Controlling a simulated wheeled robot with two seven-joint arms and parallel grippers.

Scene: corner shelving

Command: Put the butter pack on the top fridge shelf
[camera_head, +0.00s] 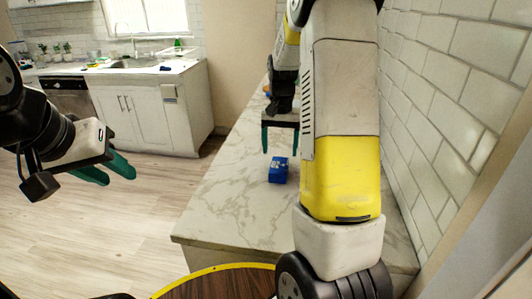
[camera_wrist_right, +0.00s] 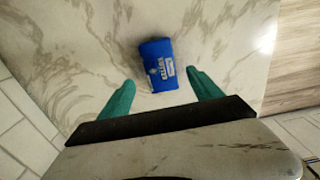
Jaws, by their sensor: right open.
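The butter pack (camera_head: 278,170) is a small blue box with white lettering on the marble counter (camera_head: 225,205). It also shows in the right wrist view (camera_wrist_right: 158,64), slightly tilted and just beyond the fingertips. My right gripper (camera_head: 281,153) is open above and behind the pack, with its green fingers apart and nothing between them. In the right wrist view its fingers (camera_wrist_right: 159,78) stand to either side of the pack's near end. My left gripper (camera_head: 120,172) hangs empty over the floor at the left, its green fingers apart. The fridge and its top shelf are not in view.
A white-tiled wall (camera_head: 465,90) runs along the counter's right side. My right arm covers part of the counter. A sink cabinet (camera_head: 150,115) stands at the back left. The wood floor (camera_head: 110,230) between is clear.

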